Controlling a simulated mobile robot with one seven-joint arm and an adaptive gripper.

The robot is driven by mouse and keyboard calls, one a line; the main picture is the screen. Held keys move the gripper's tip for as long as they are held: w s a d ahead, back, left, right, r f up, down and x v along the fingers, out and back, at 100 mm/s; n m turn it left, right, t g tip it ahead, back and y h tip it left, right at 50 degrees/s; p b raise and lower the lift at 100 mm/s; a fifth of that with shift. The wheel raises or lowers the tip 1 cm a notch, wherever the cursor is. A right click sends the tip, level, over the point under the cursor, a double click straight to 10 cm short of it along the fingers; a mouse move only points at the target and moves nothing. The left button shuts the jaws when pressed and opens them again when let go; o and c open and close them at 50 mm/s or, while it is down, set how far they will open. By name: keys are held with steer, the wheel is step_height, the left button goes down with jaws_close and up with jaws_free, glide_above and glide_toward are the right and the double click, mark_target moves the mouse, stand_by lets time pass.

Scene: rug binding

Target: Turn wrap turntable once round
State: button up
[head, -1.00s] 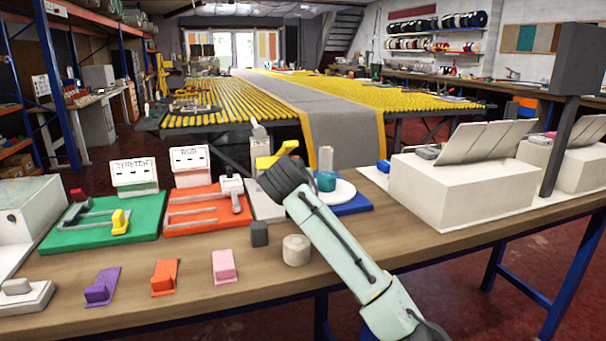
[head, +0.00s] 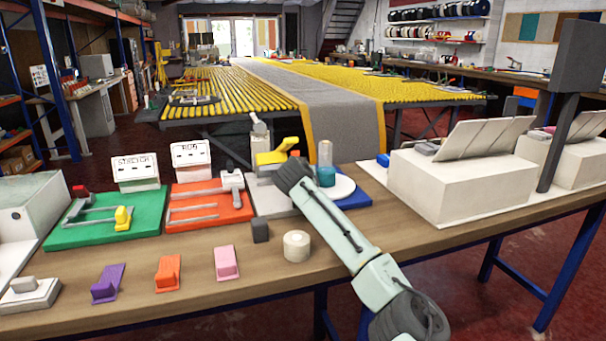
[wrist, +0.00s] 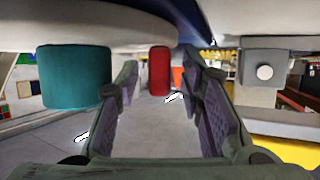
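The wrap turntable is a white round disc (head: 343,189) on a blue base (head: 356,203), towards the back of the bench. A teal cylinder (head: 327,176) stands at the disc. In the wrist view the disc (wrist: 95,22) fills the top left, with the teal cylinder (wrist: 75,78) below it. A red peg (wrist: 158,70) shows beyond and between my fingers, apparently just below the disc's edge. In the head view my dark wrist end is beside the disc's left side and hides the fingers.
A yellow-topped device (head: 276,157) stands close left of the turntable. Green (head: 105,218) and orange (head: 208,205) boards lie further left. A tape roll (head: 296,246) and a dark block (head: 260,230) sit in front. A white box (head: 440,185) stands right.

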steer(key=shift+c, duration=0.4)
jaws_close()
stand_by(0.4)
